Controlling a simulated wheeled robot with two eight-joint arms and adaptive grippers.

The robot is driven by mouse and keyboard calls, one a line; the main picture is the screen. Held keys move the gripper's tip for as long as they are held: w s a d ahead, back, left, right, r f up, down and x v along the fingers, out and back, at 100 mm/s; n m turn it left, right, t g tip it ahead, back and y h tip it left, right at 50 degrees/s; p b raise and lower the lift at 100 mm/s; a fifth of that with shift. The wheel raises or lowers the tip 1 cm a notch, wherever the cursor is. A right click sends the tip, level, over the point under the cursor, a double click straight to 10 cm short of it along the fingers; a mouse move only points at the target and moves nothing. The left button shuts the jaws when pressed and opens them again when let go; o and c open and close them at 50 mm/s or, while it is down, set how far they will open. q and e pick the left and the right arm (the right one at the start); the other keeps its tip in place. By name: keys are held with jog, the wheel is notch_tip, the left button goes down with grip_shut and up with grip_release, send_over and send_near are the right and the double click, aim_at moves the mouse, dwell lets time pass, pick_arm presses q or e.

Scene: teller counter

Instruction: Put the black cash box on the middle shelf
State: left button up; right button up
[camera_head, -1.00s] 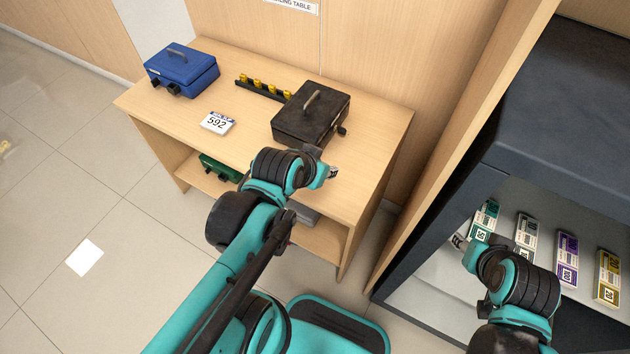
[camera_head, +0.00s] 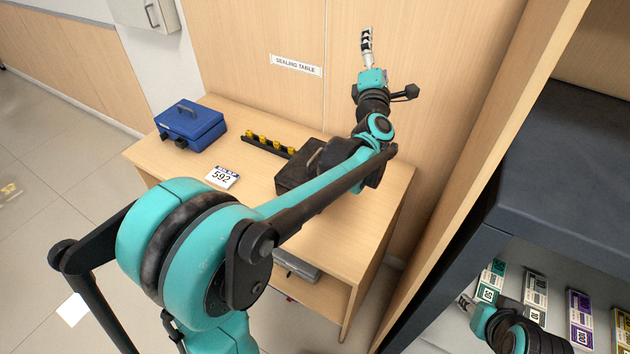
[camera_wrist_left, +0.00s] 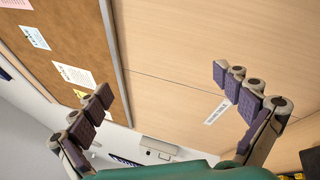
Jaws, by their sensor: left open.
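The black cash box (camera_head: 296,174) lies on the wooden table, largely hidden behind my left arm. My left gripper (camera_head: 366,42) is raised above and beyond it, pointing up in front of the wood wall. In the left wrist view its fingers (camera_wrist_left: 163,83) are spread with nothing between them. My right gripper (camera_head: 466,303) is small and partly cut off by its own arm, at the dark cabinet (camera_head: 570,170) on the right. A pale shelf (camera_head: 520,253) inside that cabinet shows; which level it is cannot be told.
On the table (camera_head: 240,130) are a blue cash box (camera_head: 190,125), a black rack with yellow pieces (camera_head: 268,146) and a 592 card (camera_head: 222,177). A grey box (camera_head: 297,265) sits on the table's lower shelf. Several banknote bundles (camera_head: 535,290) stand in the cabinet.

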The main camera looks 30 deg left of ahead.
pick_arm(q)
jog(key=w+a+f+n+g+y, duration=0.45)
jog(key=a+f+n+y, duration=0.2)
jog(key=n, duration=0.45)
jog(key=s+f+n+g, duration=0.2)
jog(key=f+n+g, duration=0.2)
jog(key=f, duration=0.5)
jog(key=s+a+f+n+g, duration=0.1)
jog(key=s+f+n+g, duration=0.1)
jog(key=f+n+g, duration=0.3)
jog(key=s+f+n+g, duration=0.2)
jog(key=f+n+g, duration=0.2)
jog(key=f, duration=1)
jog(key=shift+s+a+n+g+y, duration=0.1)
jog(key=shift+n+g+y, duration=0.1)
jog(key=shift+n, duration=0.45)
jog(key=shift+s+a+n+g+y, duration=0.1)
jog(key=shift+n+g+y, duration=0.05)
jog(key=shift+n, duration=0.5)
jog(key=a+f, duration=0.1)
jog(key=a+f+b, duration=0.1)
jog(key=shift+s+a+f, duration=0.15)
jog(key=shift+s+a, duration=0.05)
jog(key=shift+a, duration=0.1)
jog(key=b+x, duration=0.1)
jog(key=x, duration=0.4)
jog(key=shift+s+b, duration=0.25)
jog(key=shift+b, duration=0.15)
jog(key=shift+d, duration=0.15)
